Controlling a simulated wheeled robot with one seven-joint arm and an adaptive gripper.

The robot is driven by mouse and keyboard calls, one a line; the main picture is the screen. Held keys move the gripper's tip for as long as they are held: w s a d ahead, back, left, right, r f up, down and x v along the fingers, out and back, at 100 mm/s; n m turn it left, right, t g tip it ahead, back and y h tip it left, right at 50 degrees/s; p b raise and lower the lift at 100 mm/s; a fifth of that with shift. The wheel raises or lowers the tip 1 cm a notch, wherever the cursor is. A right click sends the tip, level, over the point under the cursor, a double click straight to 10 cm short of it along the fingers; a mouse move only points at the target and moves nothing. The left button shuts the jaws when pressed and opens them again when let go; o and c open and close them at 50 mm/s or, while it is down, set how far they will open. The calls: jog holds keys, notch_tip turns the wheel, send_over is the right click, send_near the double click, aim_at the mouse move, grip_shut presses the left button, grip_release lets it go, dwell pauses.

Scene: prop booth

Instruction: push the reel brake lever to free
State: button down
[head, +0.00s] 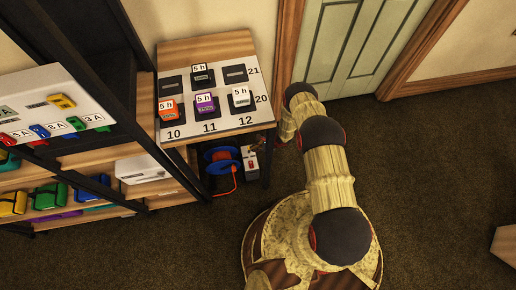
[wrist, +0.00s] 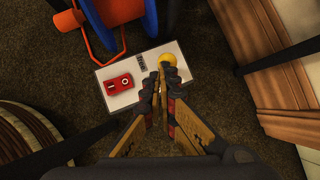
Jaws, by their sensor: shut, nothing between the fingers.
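The reel, with a blue frame (wrist: 135,45) and an orange handle (wrist: 83,37), stands at the top left of the wrist view. It also shows under the table in the head view (head: 210,170). A pale box (wrist: 120,98) beside it carries a red block (wrist: 118,85), a small dark label and a round yellow knob (wrist: 169,60), which looks like the end of the brake lever. My gripper (wrist: 160,76) is shut and empty, its tips right at the knob's near side. I cannot tell whether they touch. The lever's shaft is hidden by the fingers.
A small table (head: 195,48) with numbered places and several labelled battery-like blocks stands above the reel. Its dark leg (head: 267,160) is close to the box. A shelf (head: 165,200) with coloured items is at the left. Open carpet (head: 440,160) lies to the right.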

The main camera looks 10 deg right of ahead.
jog(key=shift+a+r, duration=0.15)
jog(key=shift+a, duration=0.5)
jog(key=shift+a+r, duration=0.1)
jog(key=shift+a, duration=0.45)
jog(key=shift+r, duration=0.1)
